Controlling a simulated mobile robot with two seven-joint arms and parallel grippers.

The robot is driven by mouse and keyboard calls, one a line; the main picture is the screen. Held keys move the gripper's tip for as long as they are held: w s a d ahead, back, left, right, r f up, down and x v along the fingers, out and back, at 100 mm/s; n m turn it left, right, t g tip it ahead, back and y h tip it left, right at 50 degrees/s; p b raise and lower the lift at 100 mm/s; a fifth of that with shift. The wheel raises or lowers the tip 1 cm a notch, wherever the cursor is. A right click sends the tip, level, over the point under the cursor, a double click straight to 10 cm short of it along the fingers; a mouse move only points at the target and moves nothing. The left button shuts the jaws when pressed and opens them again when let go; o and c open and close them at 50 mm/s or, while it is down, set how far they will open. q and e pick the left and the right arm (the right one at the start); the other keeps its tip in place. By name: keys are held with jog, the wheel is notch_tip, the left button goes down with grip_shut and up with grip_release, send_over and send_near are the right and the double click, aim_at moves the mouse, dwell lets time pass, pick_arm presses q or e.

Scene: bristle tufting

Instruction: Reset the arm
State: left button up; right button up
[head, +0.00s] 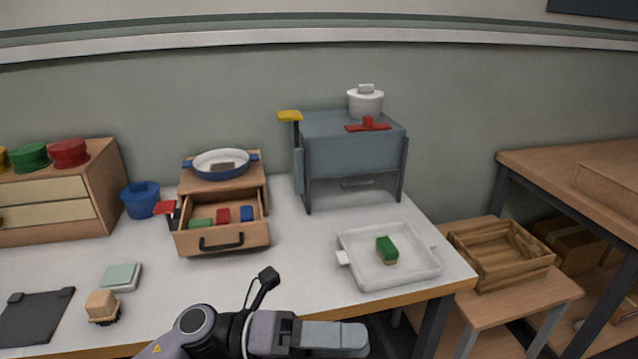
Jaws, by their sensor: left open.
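My left gripper (362,338) is at the bottom centre of the head view, in front of the table's front edge and pointing right. It is open, and nothing shows between its fingers. My right gripper is not in view. A white tray (355,268) stands on the table to the upper right of my left gripper. An open drawer (221,236) left of centre holds green, red and blue blocks.
A grey-blue stand (352,150) at the back carries a white pot (365,104). A blue pan (222,164) sits on the drawer box. A tan-topped brush (102,306) and a dark board (35,315) lie front left. A wooden crate (490,280) is on the lower right bench.

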pick_arm(q)
jog(key=w+a+f+n+t+y+p, duration=0.1)
jog(key=w+a+f+n+t+y, duration=0.2)
jog(key=n+t, duration=0.45)
jog(key=w+a+f+n+t+y, duration=0.1)
jog(key=a+f+n+t+y, duration=0.3)
jog(key=n, duration=0.7)
jog(key=w+a+f+n+t+y+p, duration=0.1)
jog(key=w+a+n+t, duration=0.1)
jog(key=a+n+t, duration=0.5)
jog(key=s+a+f+n+g+y, duration=0.2)
jog(key=s+a+f+n+y, duration=0.2)
jog(key=s+f+n, duration=0.3)
jog(key=s+a+f+n+g+y, duration=0.3)
jog(key=s+a+f+n+y, duration=0.2)
jog(key=f, duration=0.5)
jog(key=shift+s+a+f+n+g+p, duration=0.25)
jog(key=shift+s+n+g+p, duration=0.1)
jog(key=shift+s+n, duration=0.75)
jog(key=shift+w, duration=0.2)
